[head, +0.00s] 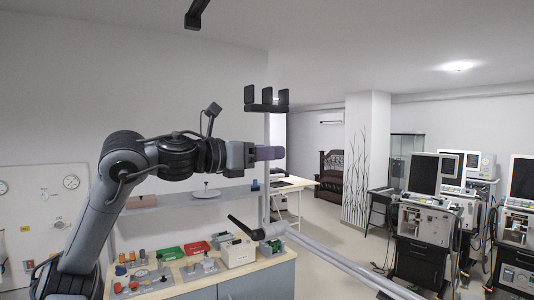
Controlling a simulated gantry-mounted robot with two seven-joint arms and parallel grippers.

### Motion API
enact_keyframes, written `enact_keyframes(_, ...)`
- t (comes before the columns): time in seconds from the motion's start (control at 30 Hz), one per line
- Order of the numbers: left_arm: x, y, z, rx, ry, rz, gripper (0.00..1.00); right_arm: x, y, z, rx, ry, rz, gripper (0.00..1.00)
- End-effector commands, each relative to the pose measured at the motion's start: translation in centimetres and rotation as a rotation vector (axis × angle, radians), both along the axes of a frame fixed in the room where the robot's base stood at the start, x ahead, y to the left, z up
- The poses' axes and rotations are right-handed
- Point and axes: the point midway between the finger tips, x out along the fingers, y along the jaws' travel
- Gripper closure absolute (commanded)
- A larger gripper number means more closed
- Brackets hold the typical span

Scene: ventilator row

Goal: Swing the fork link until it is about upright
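The fork link is a thin grey post (266,195) with a black pronged fork (267,98) on top. It looks about upright in the head view. Its lower end meets a black elbow joint with a lever (245,228), where a long grey rod (340,262) runs to the lower right. My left gripper (270,153) comes from the left and points right. Its purplish fingers cross the post at mid-height and hide that part of it. I cannot tell whether they grip, touch or only pass in front of the post. My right gripper is not in view.
A workbench (190,283) below holds red and green trays, a white box (238,252) and small coloured parts. A shelf (180,201) runs along the wall behind. Ventilator carts (425,225) stand at the right. The floor (335,240) between is mostly open.

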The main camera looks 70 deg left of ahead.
Motion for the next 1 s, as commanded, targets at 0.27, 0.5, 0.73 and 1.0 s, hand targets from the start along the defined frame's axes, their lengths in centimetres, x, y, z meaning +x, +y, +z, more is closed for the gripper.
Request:
enact_keyframes(0.27,-2.8,-0.7,-0.3,0.003,-0.002,0.003,0.62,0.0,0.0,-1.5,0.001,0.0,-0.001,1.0)
enact_keyframes(0.5,-6.9,-1.7,-0.3,0.002,0.0,0.003,0.62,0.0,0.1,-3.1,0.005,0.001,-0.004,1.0)
enact_keyframes(0.73,-9.6,-2.3,-0.2,0.001,0.0,0.002,0.62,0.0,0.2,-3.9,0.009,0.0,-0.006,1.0)
enact_keyframes(1.0,-10.4,-2.6,0.0,0.001,0.001,0.0,0.62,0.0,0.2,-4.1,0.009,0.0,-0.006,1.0)
